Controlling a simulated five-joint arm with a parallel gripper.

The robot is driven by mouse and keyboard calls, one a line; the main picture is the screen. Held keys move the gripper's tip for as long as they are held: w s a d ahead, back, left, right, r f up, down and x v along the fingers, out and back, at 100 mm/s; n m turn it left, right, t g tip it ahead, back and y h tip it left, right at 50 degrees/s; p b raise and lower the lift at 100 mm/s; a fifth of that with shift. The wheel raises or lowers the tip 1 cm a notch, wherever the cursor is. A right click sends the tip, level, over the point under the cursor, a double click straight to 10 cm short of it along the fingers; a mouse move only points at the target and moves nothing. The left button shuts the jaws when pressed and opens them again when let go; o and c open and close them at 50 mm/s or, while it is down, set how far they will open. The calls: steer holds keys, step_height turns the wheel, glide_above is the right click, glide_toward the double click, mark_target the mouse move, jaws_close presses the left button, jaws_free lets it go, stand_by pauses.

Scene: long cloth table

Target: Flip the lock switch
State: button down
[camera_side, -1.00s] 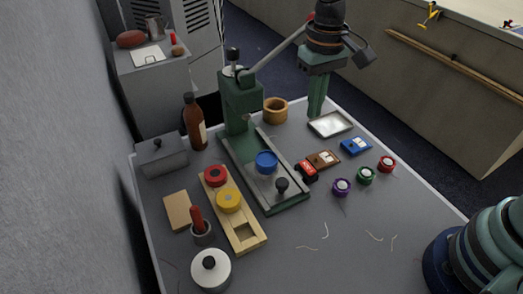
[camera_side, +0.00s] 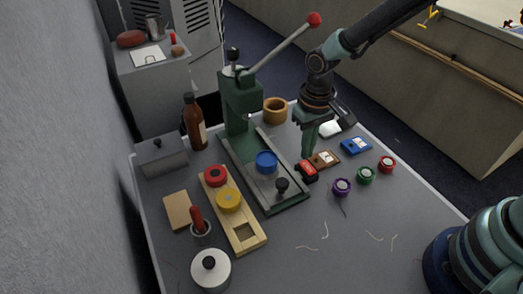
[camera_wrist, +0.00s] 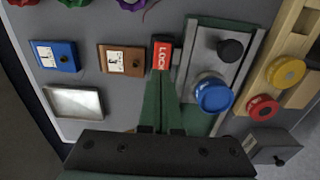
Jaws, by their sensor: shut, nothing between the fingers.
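The lock switch is a red block (camera_side: 307,171) with white lettering, beside the right edge of the green press base (camera_side: 281,205). In the wrist view my fingertips (camera_wrist: 161,82) are just below the lettering. I cannot tell whether they touch the switch.
A brown switch box (camera_side: 323,159) and a blue one (camera_side: 356,147) stand to the right of the lock switch. Purple (camera_side: 341,187), green (camera_side: 365,175) and red (camera_side: 386,164) knobs are in front. The press lever (camera_side: 285,45) rises behind. The front right table is mostly clear.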

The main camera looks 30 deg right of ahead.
mark_target(307, 168)
steer(key=shift+f, duration=1)
steer(key=shift+w+f, duration=0.1)
steer(key=shift+f, duration=0.1)
steer(key=shift+s+r, duration=0.25)
steer(key=shift+s, duration=0.55)
